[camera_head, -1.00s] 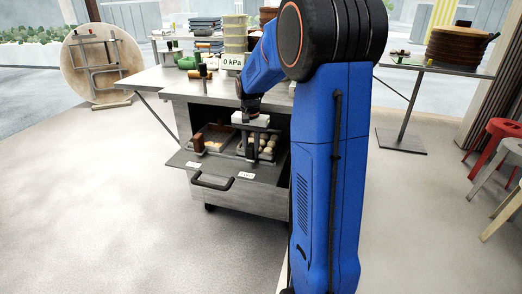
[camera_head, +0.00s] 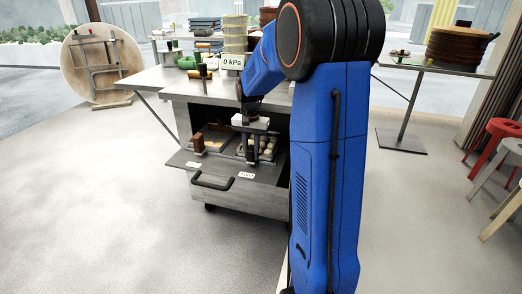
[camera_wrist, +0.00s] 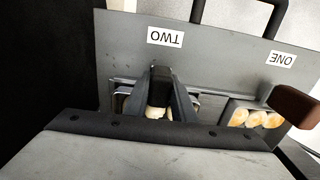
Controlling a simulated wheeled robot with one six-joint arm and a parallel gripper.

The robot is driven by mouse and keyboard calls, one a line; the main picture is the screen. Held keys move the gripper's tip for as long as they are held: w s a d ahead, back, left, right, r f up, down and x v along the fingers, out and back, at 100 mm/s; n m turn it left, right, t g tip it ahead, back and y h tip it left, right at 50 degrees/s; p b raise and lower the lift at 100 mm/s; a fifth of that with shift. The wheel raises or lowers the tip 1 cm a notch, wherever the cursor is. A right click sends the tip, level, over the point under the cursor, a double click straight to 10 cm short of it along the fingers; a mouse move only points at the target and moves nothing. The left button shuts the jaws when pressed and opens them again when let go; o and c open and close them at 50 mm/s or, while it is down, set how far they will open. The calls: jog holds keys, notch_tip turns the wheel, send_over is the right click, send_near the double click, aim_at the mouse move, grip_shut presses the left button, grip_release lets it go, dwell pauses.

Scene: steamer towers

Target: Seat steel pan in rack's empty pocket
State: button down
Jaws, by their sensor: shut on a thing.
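My gripper (camera_wrist: 170,105) is over the pulled-out rack drawer, behind the label TWO. It is shut on a steel pan (camera_wrist: 121,98), whose rim shows on both sides of the fingers. Pale buns (camera_head: 264,147) lie in this pan, and a few show between the fingers in the wrist view. The pan is at the right side of the rack (camera_head: 225,171). My gripper hides much of it, so I cannot tell whether it rests on the pocket floor. The other pan (camera_wrist: 231,106), with browned dumplings, sits behind label ONE.
A brown handle-like block (camera_head: 198,143) stands at the other pan. The drawer's bar handle (camera_head: 212,183) sticks out in front. The worktop (camera_head: 165,77) above carries stacked steamers (camera_head: 234,38) and green items (camera_head: 187,62). The floor in front is clear.

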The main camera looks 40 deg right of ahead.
jog(key=shift+f, duration=0.15)
jog(key=c, duration=1.4)
grip_release()
notch_tip(320, 180, up, 17)
jog(key=shift+r, duration=0.2)
